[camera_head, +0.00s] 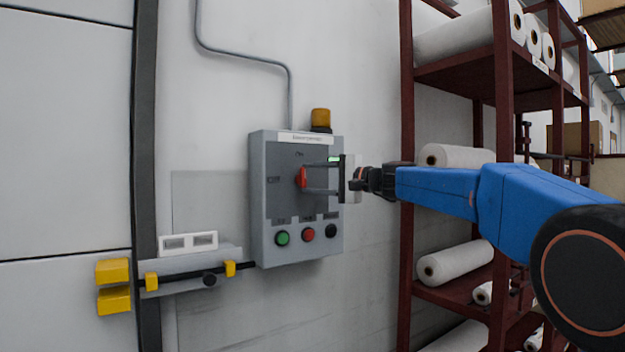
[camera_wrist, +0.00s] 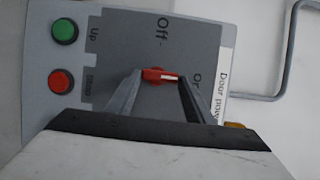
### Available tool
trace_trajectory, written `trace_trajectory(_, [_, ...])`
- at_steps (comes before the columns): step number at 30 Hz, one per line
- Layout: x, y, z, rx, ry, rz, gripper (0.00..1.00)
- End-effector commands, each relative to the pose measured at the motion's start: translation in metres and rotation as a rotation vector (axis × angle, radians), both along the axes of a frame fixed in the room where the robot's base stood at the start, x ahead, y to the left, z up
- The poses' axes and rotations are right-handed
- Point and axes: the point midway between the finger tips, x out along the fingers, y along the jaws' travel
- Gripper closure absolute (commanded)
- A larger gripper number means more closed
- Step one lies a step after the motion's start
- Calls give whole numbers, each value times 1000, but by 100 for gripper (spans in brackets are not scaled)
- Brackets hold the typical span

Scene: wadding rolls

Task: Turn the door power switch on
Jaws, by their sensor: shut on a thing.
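The red door power switch (camera_head: 301,177) is a rotary handle on the dark face of a grey control box (camera_head: 257,215). It stands about upright in the head view. In the wrist view, the switch (camera_wrist: 157,74) has its white-striped end towards the "On" label, while the "Off" label is to its side. My gripper (camera_head: 304,178) reaches the box from the right. In the wrist view, my gripper's fingers (camera_wrist: 161,75) are at both ends of the handle, shut on it.
Green (camera_head: 282,238), red (camera_head: 308,234) and black (camera_head: 331,231) buttons sit below the switch. An amber lamp (camera_head: 320,118) tops the box. A latch bar with yellow blocks (camera_head: 112,272) is at lower left. A dark red rack (camera_head: 405,230) with white rolls (camera_head: 455,262) stands close on the right.

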Motion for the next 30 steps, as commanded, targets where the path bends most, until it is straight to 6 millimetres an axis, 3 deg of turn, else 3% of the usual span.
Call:
trace_trajectory(9, [0, 0, -1, 0, 2, 0, 75])
trace_trajectory(10, [0, 0, -1, 0, 2, 0, 45])
trace_trajectory(12, [0, 0, -1, 0, 2, 0, 33])
trace_trajectory(23, [-2, -3, 0, 1, 1, -1, 33])
trace_trajectory(30, [-21, -31, 0, 1, 1, -4, 33])
